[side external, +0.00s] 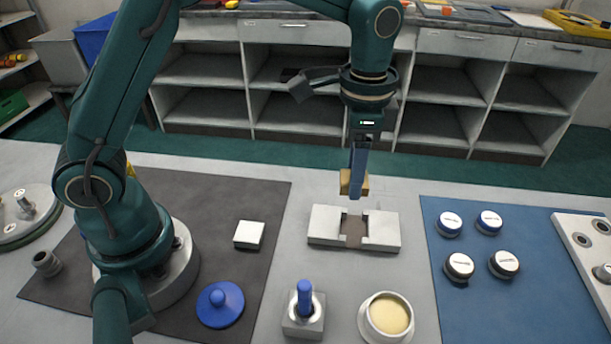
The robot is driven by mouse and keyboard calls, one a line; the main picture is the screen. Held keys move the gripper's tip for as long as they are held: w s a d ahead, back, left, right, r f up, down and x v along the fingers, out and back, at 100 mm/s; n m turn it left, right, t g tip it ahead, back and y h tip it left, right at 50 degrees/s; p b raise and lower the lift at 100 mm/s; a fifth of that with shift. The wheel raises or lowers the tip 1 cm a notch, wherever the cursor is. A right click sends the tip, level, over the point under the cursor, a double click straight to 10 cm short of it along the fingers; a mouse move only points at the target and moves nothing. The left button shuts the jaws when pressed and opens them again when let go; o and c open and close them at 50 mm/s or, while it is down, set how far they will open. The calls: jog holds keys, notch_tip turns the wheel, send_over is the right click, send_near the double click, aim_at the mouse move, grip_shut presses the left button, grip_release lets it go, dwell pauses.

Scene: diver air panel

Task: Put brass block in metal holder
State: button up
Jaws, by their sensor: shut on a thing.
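The brass block (346,183) is held between the fingers of my gripper (357,186), which is shut on it. The fingers cover part of the block. The metal holder (326,222) is a pale grey piece with a brown-floored slot in its middle, lying on the grey table. My gripper and the block are above the holder's slot, seemingly apart from it. The exact height is hard to tell from this one view.
Left of the holder are a white-topped square block (249,235) and a blue round lid (220,304) on a dark mat. In front stand a blue-handled tool in a base (304,312) and a cream-filled cup (386,316). Several round caps lie on a blue mat (470,303) at right.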

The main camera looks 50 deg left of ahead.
jog(key=shift+s+d+f+m, duration=0.1)
jog(key=shift+d+m, duration=0.2)
jog(key=shift+d, duration=0.4)
jog(key=shift+s+d+f, duration=0.15)
jog(key=shift+d+f, duration=0.15)
send_over(353, 230)
jog(key=shift+f, duration=2.8)
jog(key=shift+f, duration=1.05)
jog(key=o, duration=1.5)
jog(key=shift+o, duration=0.2)
jog(key=shift+r, duration=3.75)
